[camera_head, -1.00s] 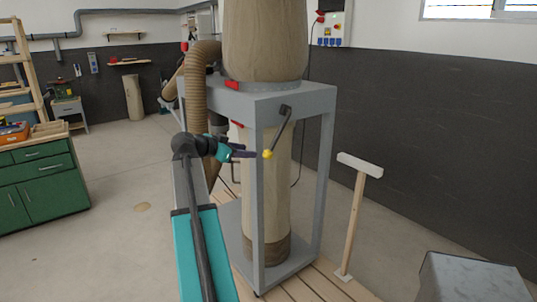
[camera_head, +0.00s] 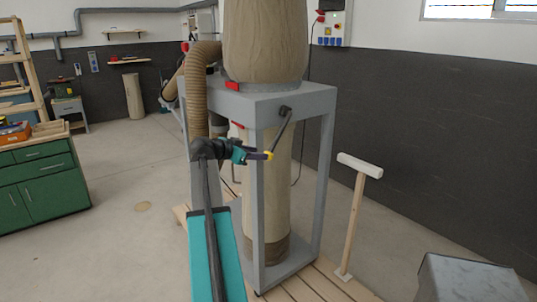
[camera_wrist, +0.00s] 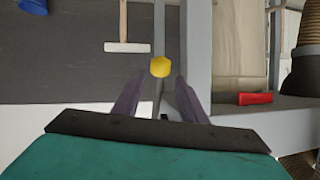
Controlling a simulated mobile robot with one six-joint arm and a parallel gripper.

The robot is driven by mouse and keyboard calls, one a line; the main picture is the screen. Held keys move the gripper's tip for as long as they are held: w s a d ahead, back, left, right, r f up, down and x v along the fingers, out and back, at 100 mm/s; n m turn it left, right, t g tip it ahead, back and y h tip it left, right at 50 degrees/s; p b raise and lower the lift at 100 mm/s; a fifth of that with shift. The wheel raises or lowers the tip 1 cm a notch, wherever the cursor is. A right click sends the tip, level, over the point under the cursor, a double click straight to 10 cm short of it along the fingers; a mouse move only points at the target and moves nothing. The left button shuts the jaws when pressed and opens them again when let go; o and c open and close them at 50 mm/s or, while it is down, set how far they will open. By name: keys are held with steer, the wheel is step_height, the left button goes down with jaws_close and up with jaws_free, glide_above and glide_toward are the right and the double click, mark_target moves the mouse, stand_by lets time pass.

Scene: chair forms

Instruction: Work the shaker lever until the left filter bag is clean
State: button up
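The shaker lever (camera_head: 283,132) is a dark rod angling down from a pivot on the grey frame of the dust collector. Its yellow knob (camera_head: 269,156) is at the lower end, and the knob (camera_wrist: 160,66) also shows in the wrist view. My gripper (camera_head: 262,156) is at the knob, its fingers apart. In the wrist view the knob appears centred between the fingertips, slightly beyond them; I cannot tell contact. A beige upper filter bag (camera_head: 265,45) stands on the frame, and a paler lower bag (camera_head: 272,195) with a brown bottom band hangs inside it. Which is the left bag is unclear.
The grey frame (camera_head: 325,190) stands on a wooden pallet (camera_head: 310,285). A ribbed hose (camera_head: 196,95) is behind my arm. A wooden T-stand (camera_head: 356,200) and a grey box (camera_head: 470,280) are at right. A green cabinet (camera_head: 40,185) is at left, with open floor between.

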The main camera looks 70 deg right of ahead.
steer(key=shift+p+x, duration=0.8)
steer(key=shift+x, duration=3)
steer(key=shift+c, duration=0.4)
jaws_close()
steer(key=shift+w, duration=0.1)
